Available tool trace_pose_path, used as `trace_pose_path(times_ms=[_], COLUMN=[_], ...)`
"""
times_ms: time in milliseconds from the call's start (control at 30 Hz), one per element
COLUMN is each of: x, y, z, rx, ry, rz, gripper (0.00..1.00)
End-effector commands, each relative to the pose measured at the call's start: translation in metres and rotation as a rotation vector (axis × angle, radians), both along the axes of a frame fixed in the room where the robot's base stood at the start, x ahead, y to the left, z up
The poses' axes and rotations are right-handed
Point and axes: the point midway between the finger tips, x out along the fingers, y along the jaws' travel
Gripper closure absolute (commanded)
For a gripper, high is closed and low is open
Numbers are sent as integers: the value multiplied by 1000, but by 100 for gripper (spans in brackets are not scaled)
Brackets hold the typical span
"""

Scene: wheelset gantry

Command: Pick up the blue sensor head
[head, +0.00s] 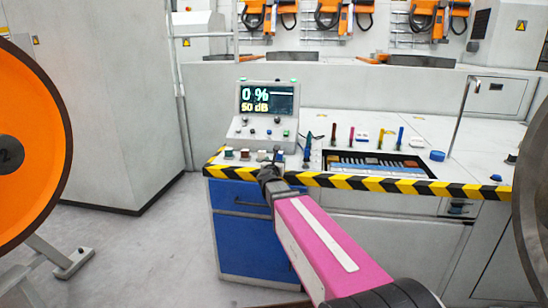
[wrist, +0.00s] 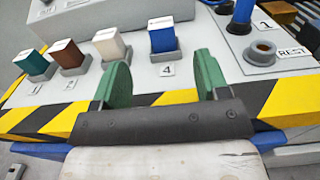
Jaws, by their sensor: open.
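The blue sensor head (wrist: 162,39) is a small blue block with a white top label. It stands in a grey holder marked 4, the rightmost of a row along the console's front. In the head view it is small (head: 279,156), just beyond my gripper (head: 269,176). In the wrist view my gripper (wrist: 161,67) shows two green fingers, open with nothing between them. The blue sensor head lies ahead of the gap between the fingers, apart from them.
White (wrist: 109,46), brown (wrist: 67,55) and teal (wrist: 30,60) blocks stand in holders to the left. A blue upright tool (wrist: 241,14) and a round socket marked REST (wrist: 262,50) are at right. A striped edge (head: 400,185) runs along the front; a display (head: 267,98) stands behind.

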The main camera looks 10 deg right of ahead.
Motion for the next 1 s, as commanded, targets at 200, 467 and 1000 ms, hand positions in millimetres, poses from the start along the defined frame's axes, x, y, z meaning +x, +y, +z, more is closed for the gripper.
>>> trace_pose_path(times_ms=[200, 467, 1000], x=[30, 53, 100], y=[-9, -17, -32], z=[0, 0, 1], rx=[-2, -5, -5], ry=[0, 2, 2], rz=[0, 2, 3], gripper=[32, 32, 32])
